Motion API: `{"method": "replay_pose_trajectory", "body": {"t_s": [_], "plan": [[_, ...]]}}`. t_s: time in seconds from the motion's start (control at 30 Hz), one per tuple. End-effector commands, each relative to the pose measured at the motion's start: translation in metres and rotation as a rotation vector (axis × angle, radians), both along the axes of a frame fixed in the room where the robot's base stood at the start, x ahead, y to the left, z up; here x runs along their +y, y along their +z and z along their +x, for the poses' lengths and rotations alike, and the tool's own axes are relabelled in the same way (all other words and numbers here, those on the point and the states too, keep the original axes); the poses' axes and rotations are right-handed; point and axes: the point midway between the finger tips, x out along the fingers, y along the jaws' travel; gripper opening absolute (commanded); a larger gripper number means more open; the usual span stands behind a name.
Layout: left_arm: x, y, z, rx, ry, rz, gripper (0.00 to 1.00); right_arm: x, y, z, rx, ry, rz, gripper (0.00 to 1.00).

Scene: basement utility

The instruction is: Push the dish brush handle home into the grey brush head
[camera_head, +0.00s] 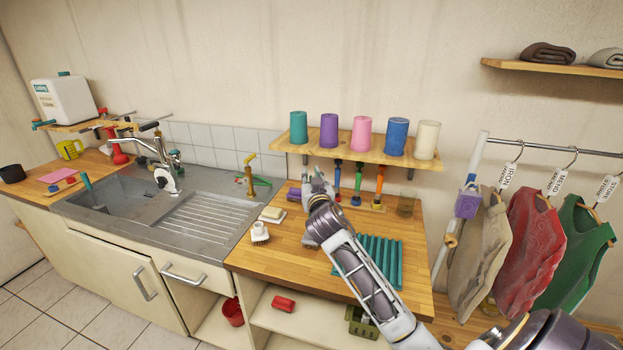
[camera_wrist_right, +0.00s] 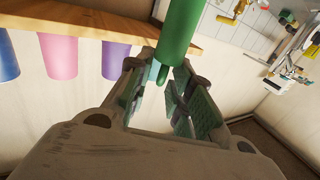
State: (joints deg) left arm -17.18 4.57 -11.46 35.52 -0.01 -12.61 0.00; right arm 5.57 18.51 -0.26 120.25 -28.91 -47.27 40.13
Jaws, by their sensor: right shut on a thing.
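My right gripper (camera_head: 318,184) is over the back of the wooden counter, below the cup shelf. In the right wrist view, its fingers (camera_wrist_right: 165,92) are closed around the end of a green handle (camera_wrist_right: 178,35), which runs up out of the picture. The far end of this handle is out of view. A small pale brush head (camera_head: 260,233) with bristles lies at the front left of the counter, apart from the gripper. Its grey colour is hard to confirm. My left gripper is not in view.
A ribbed teal mat (camera_head: 372,262) lies on the wooden counter (camera_head: 290,258). Tools with coloured handles (camera_head: 378,186) stand behind the gripper. A shelf (camera_head: 350,147) with several cups hangs above. A sponge (camera_head: 272,214) lies near the brush head. A sink (camera_head: 125,195) is left.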

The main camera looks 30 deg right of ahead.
Motion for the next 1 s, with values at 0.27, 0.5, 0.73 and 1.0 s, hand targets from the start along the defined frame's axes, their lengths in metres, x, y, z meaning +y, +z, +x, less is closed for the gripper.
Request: {"method": "replay_pose_trajectory", "body": {"t_s": [0.27, 0.5, 0.73, 1.0], "plan": [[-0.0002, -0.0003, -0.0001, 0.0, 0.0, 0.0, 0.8, 0.0003, 0.0002, 0.0, -0.001, -0.002, 0.001, 0.0], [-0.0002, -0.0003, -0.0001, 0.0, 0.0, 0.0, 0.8, 0.0003, 0.0004, 0.0001, -0.001, -0.004, -0.001, 0.0], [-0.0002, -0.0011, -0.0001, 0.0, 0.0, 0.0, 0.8, 0.0003, -0.0006, 0.0001, -0.001, -0.004, -0.001, 0.0], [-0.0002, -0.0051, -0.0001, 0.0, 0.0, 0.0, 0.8, 0.0003, -0.0057, 0.0001, -0.001, -0.003, -0.001, 0.0]]}}
